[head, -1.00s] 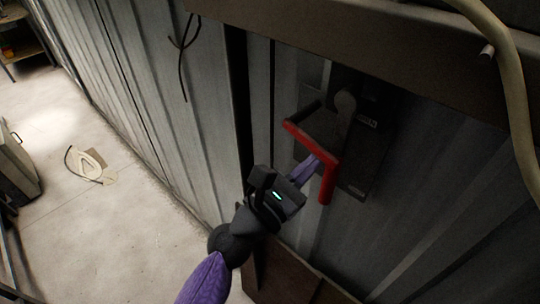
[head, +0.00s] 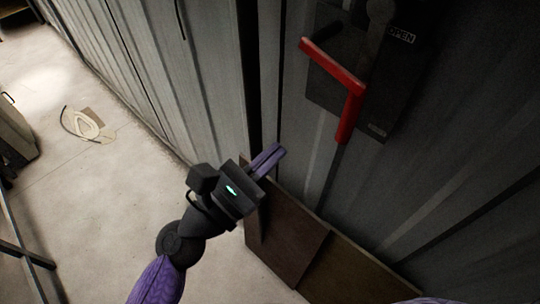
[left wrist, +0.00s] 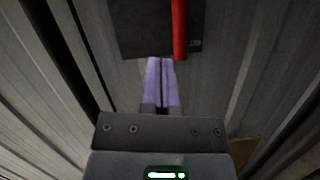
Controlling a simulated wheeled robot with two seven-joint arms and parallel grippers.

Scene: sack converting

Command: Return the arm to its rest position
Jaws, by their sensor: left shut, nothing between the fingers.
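My left gripper (head: 268,160) is in the lower middle of the head view, with its purple fingers shut and nothing between them. It is below and to the left of a red handle (head: 350,108) on a dark lock plate (head: 325,85), and appears clear of it. In the left wrist view the shut fingers (left wrist: 161,82) point toward the dark plate (left wrist: 147,30), with the red handle (left wrist: 180,30) just to their right. My right gripper is not in view.
A corrugated metal wall (head: 150,75) runs along the left of the door. Brown panels (head: 285,240) stand low behind my left gripper. A pale coiled item (head: 85,124) lies on the open concrete floor (head: 95,200) at left.

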